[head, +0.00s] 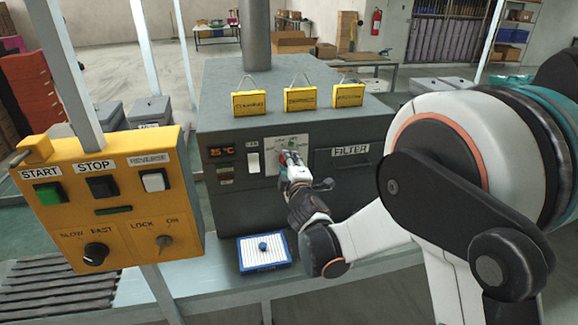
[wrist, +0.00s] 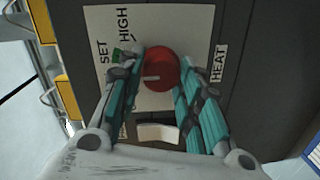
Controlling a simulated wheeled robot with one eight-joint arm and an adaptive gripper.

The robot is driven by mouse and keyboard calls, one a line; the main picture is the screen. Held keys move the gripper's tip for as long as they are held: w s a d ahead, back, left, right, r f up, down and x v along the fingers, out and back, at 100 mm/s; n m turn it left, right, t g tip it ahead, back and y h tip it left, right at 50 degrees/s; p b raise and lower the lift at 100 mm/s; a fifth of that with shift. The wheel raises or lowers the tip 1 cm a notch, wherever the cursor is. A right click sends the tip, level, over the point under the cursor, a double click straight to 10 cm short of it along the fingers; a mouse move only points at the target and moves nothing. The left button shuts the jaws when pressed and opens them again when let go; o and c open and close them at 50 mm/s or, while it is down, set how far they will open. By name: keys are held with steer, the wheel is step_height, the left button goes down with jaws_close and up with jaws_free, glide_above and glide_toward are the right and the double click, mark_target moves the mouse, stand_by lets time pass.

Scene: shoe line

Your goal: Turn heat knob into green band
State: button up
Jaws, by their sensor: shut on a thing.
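The red heat knob (wrist: 162,70) sits on a white dial plate (wrist: 180,22) marked SET and HIGH, beside a HEAT label. A pale pointer line on the knob points left in the wrist view. A green patch of the band (wrist: 118,55) shows on the plate up and left of the knob, partly hidden by a finger. My gripper (wrist: 160,80) is shut on the knob, with a teal-padded finger on each side. In the head view my gripper (head: 291,162) reaches the dial plate (head: 291,143) on the dark machine and hides most of the knob.
The dark machine (head: 225,110) carries a red display (head: 221,151), a white switch (head: 252,162) and hanging yellow tags (head: 300,99). A yellow control box (head: 105,200) stands at left. A blue-rimmed tray (head: 285,264) lies below my gripper.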

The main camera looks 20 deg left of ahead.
steer(key=shift+m, duration=1.8)
steer(key=o, duration=1.1)
steer(key=v, duration=1.2)
steer(key=shift+w+d, duration=0.1)
steer(key=shift+d, duration=0.05)
